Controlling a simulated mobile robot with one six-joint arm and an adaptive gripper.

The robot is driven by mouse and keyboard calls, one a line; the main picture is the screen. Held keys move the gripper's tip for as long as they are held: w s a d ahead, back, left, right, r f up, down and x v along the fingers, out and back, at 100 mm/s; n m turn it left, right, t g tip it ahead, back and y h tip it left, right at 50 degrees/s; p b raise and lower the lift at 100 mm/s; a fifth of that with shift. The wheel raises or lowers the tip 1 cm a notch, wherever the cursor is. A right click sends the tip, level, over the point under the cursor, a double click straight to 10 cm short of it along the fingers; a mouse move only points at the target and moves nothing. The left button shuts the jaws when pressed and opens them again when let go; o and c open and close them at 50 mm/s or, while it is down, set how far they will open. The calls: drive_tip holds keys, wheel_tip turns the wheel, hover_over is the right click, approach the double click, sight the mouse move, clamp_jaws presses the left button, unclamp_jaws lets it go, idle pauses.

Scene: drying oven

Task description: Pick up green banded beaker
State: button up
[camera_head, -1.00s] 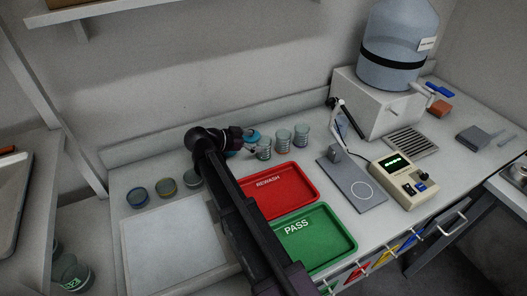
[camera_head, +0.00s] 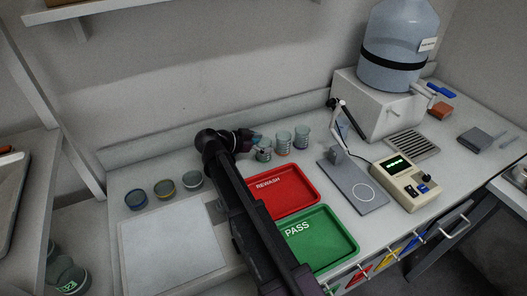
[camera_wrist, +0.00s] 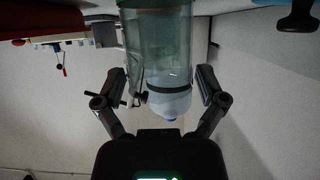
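A greenish clear glass beaker (camera_wrist: 138,45) fills the upper middle of the wrist view, cut off at the top edge. My gripper (camera_wrist: 160,88) has its fingers spread on either side of it, with small gaps visible, so it looks open. In the head view my gripper (camera_head: 256,141) is low over the back of the bench, beside the leftmost of three clear beakers (camera_head: 264,155). A teal patch shows at its tip; I cannot tell whether it is glass or a finger. No green band can be made out clearly there.
A red REWASH tray (camera_head: 304,190) and green PASS tray (camera_head: 345,254) lie in front. A lamp stand (camera_head: 352,199) and meter (camera_head: 398,184) are right.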

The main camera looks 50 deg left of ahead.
drive_tip(key=c, duration=0.7)
drive_tip(key=shift+r+p, duration=0.45)
wheel_tip(320, 180, up, 9)
drive_tip(key=p, duration=0.8)
drive_tip(key=shift+f+p, duration=0.15)
drive_tip(key=shift+p, duration=0.25)
drive_tip(key=shift+r, duration=0.2)
idle(0.9)
